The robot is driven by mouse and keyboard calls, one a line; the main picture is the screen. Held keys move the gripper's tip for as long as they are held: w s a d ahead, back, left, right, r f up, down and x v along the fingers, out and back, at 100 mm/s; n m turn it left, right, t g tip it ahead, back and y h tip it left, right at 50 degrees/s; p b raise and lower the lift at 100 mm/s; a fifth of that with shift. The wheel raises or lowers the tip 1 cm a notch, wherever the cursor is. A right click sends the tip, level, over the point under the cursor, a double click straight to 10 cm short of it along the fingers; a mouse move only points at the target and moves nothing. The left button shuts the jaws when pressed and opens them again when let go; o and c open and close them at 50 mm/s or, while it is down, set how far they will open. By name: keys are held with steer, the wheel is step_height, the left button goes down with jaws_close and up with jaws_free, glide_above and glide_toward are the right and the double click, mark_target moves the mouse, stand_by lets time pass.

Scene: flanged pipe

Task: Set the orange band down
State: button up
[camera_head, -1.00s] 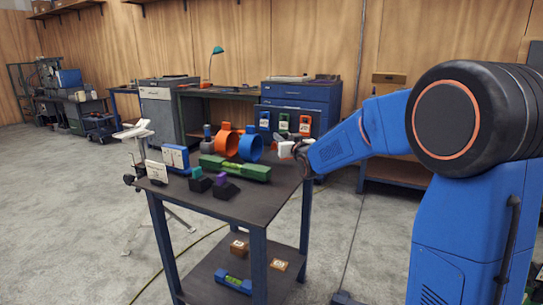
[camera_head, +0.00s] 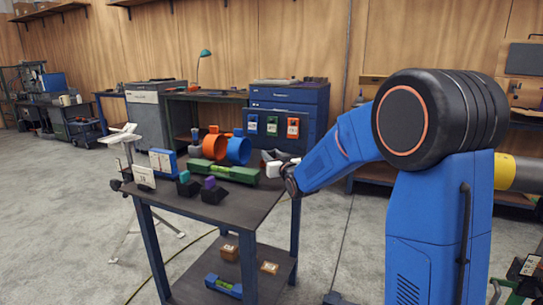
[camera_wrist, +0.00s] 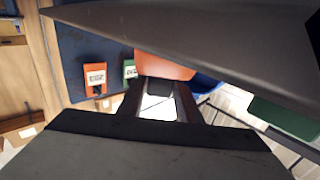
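The orange band (camera_head: 214,146) is a ring standing upright on the workbench top in the head view, with an orange block on top. A blue band (camera_head: 238,150) stands just to its right. My gripper (camera_head: 272,162) is at the bench's right edge, apart from the orange band, with nothing orange visible in it there. In the wrist view an orange surface (camera_wrist: 165,65) shows ahead between large dark grey shapes. I cannot tell whether it is the band. The gripper is small and partly hidden, so its opening is unclear.
A green level (camera_head: 222,171) lies in front of the bands. Blue-and-white blocks (camera_head: 163,162) and small dark blocks (camera_head: 213,194) stand at the left and front. Coloured panels (camera_head: 272,126) are behind. The bench's (camera_head: 240,211) front right is bare.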

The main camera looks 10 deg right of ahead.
steer(key=shift+o, duration=1.2)
steer(key=shift+r, duration=0.2)
steer(key=s, duration=0.4)
steer(key=s+d, duration=0.1)
steer(key=s, duration=0.3)
steer(key=s+d, duration=0.1)
steer(key=s, duration=0.3)
steer(key=shift+s+f, duration=0.1)
steer(key=s+d+f+g+h, duration=0.1)
steer(key=s+f+g, duration=0.2)
steer(key=s, duration=1.1)
steer(key=s+d+f+m+g+h, duration=0.1)
steer(key=s+f+g, duration=0.3)
steer(key=s, duration=1.1)
steer(key=s+d+f+g, duration=0.2)
steer(key=s+f+g, duration=0.2)
steer(key=s, duration=1.1)
steer(key=shift+d+m+g+h, duration=0.4)
steer(key=shift+g, duration=0.7)
